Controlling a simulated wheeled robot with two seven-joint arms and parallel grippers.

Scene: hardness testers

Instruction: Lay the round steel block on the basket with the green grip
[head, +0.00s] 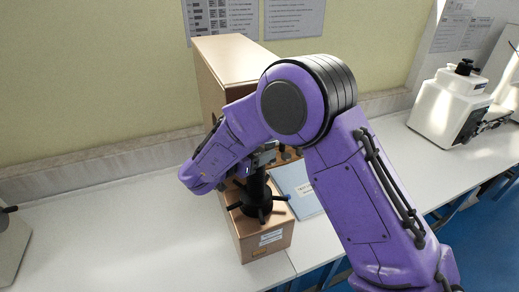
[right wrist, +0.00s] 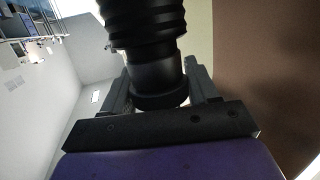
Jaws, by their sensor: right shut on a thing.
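My right gripper (head: 262,155) is at the brown hardness tester (head: 225,60), just above its black spindle (head: 256,195) with the spoked handwheel. In the right wrist view the gripper (right wrist: 163,92) is shut, its fingers on either side of a dark round end by a black ribbed column (right wrist: 145,20). What it grips seems to be the round steel block, but the block cannot be made out clearly. The basket with the green grip is not in view. My left gripper is not in view.
A blue folder (head: 297,187) lies on the white bench (head: 120,225) right of the tester. A white instrument (head: 452,105) stands farther right, and part of another machine (head: 10,240) shows at the left edge. The bench left of the tester is clear.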

